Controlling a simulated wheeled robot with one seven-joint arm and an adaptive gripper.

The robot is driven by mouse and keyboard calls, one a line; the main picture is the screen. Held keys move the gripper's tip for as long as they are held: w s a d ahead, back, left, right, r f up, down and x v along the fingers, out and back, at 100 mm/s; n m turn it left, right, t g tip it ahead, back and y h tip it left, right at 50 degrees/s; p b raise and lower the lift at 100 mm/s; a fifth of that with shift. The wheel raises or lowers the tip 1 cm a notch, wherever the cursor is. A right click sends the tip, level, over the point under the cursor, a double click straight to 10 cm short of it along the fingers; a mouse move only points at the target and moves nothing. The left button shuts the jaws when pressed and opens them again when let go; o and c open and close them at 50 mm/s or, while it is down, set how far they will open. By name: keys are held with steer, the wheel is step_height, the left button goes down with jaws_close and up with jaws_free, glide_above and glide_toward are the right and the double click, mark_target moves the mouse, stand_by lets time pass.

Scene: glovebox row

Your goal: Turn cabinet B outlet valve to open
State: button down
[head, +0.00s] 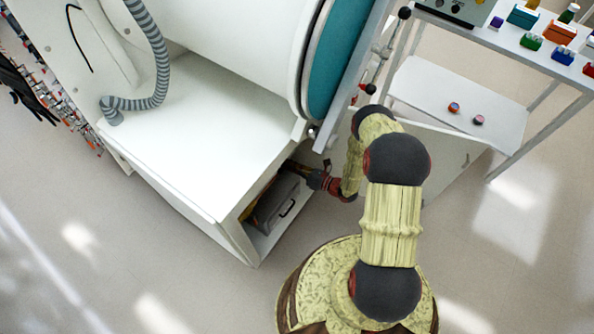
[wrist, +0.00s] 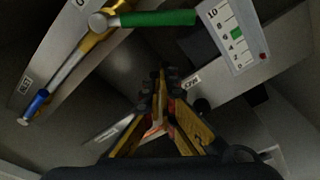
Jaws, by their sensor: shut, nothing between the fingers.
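In the wrist view a green-handled lever (wrist: 155,18) runs level across the top from a silver pivot. A brass and silver pipe (wrist: 75,55) slopes down left from it to a blue end piece (wrist: 38,104). The lever lies at an angle to the pipe. I cannot read which valve it is. My gripper (wrist: 160,82) is shut and empty, its fingertips below the lever and apart from it in the picture. In the head view my gripper (head: 308,174) reaches into the open lower compartment of the white cabinet (head: 190,130); the valve is hidden there.
A white scale plate (wrist: 232,36) with numbers and a green mark stands right of the lever. A grey case (head: 275,205) sits in the compartment opening. An open cabinet door (head: 440,150) stands right of my arm. A white shelf cart (head: 520,110) is beyond.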

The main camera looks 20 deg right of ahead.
steer(key=r, duration=0.1)
steer(key=d+r, duration=0.2)
steer(key=shift+w+d, duration=0.2)
steer(key=shift+w, duration=0.05)
steer(key=shift+w+d+r+n, duration=0.25)
steer(key=shift+d+n, duration=0.1)
steer(key=shift+n, duration=0.35)
stand_by(0.3)
steer(key=d+r+n, duration=0.1)
steer(key=n, duration=0.1)
steer(key=w+r+n+h, duration=0.1)
steer(key=n, duration=0.1)
steer(key=shift+w+d+r, duration=0.15)
steer(key=shift+d, duration=0.25)
steer(key=shift+r, duration=0.1)
stand_by(0.4)
stand_by(0.3)
